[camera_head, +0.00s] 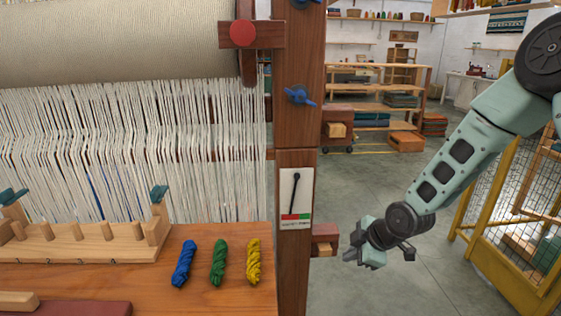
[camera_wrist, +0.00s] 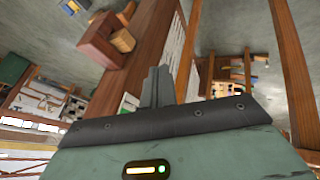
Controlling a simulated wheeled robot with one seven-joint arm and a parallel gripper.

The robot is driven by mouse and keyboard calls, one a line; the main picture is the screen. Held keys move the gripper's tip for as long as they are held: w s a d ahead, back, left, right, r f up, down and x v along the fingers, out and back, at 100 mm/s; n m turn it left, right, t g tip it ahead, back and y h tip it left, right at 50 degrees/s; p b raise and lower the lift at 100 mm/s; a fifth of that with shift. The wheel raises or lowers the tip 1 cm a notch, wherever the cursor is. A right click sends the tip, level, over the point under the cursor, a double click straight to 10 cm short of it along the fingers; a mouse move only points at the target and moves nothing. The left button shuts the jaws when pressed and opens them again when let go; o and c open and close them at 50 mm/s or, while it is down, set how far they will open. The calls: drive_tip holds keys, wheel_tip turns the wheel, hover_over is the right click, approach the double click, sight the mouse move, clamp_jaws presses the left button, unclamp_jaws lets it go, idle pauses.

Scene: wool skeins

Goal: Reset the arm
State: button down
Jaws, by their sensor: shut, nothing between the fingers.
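My gripper (camera_head: 362,257) hangs at the lower right of the head view, at the end of my green arm. It is to the right of the loom's wooden post (camera_head: 295,200), near a small wooden block (camera_head: 324,239) on that post. A gap to the block is hard to judge. In the wrist view my gripper's fingers (camera_wrist: 157,87) are together with nothing between them. Blue (camera_head: 184,263), green (camera_head: 218,262) and yellow (camera_head: 254,261) wool skeins lie side by side on the wooden bench (camera_head: 215,297), left of the post.
A pegged wooden rack (camera_head: 85,247) stands left of the skeins, under the hanging white warp threads (camera_head: 130,150). A yellow-framed mesh fence (camera_head: 500,215) is right of my arm. Shelves (camera_head: 368,105) stand at the back. Grey floor (camera_head: 390,185) lies open between.

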drive_tip(key=s+a+r+m+g+h+p, duration=0.1)
drive_tip(key=s+a+r+m, duration=0.1)
drive_tip(key=s+r, duration=0.4)
drive_tip(key=s+a+r+m+g+h+p, duration=0.1)
drive_tip(key=s+r, duration=0.6)
drive_tip(key=s, duration=0.8)
drive_tip(key=s+a+r+m+g+h+p, duration=0.1)
drive_tip(key=s+a+r+m+g, duration=0.2)
drive_tip(key=s+r, duration=0.4)
drive_tip(key=s+a+m, duration=0.1)
drive_tip(key=s+m, duration=0.1)
drive_tip(key=s, duration=0.1)
drive_tip(key=shift+s+a+m+h, duration=0.25)
drive_tip(key=shift+a+m+h, duration=0.05)
drive_tip(key=shift+a, duration=0.05)
